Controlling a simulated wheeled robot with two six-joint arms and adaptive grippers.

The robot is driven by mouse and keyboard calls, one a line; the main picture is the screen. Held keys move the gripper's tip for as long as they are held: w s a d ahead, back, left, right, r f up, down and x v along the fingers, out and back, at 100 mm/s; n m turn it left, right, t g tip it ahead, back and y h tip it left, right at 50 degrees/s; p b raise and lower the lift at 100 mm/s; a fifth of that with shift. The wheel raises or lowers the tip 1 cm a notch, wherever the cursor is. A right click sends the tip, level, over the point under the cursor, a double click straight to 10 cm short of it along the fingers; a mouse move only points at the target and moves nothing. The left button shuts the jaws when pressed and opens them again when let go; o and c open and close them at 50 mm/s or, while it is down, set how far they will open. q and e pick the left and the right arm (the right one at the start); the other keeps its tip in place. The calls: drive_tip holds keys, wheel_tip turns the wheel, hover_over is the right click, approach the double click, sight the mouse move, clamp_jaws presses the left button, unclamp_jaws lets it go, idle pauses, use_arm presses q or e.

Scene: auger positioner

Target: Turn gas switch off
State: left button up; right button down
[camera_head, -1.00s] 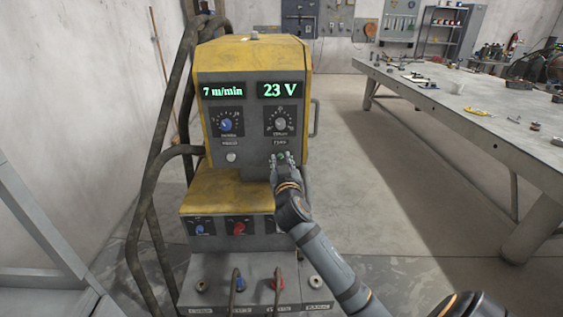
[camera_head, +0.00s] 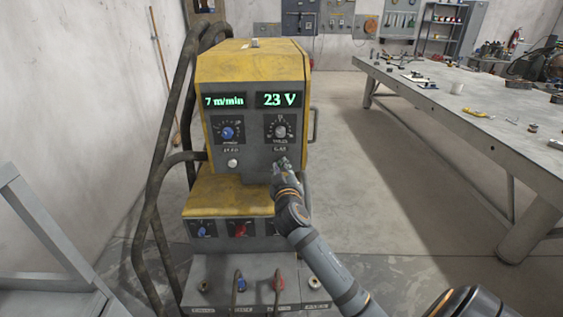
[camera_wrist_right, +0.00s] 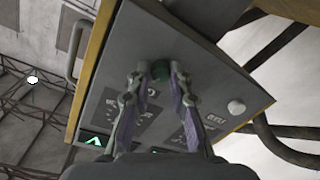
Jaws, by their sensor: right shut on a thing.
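Which way the switch is set cannot be read. My left gripper is not in view.
The panel also holds a blue-centred dial (camera_head: 227,133), a grey-centred dial (camera_head: 280,132), a white button (camera_head: 232,163) and lit displays reading 7 m/min and 23 V. A workbench (camera_head: 470,125) stands at right, with clear floor between.

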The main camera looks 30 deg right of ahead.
drive_tip(key=n+p, duration=0.2)
drive_tip(key=shift+r+n, duration=0.25)
drive_tip(key=shift+n, duration=0.15)
drive_tip(key=n+p, duration=0.4)
drive_tip(key=shift+g, duration=0.4)
drive_tip(key=n+p, duration=0.2)
drive_tip(key=n, duration=0.1)
drive_tip(key=shift+a+f+n, duration=0.1)
drive_tip(key=shift+n, duration=0.2)
drive_tip(key=shift+f+n+p, duration=0.1)
drive_tip(key=shift+n+p, duration=1)
drive_tip(key=shift+n, duration=0.2)
drive_tip(key=shift+h, duration=0.4)
drive_tip(key=c, duration=1.2)
unclamp_jaws()
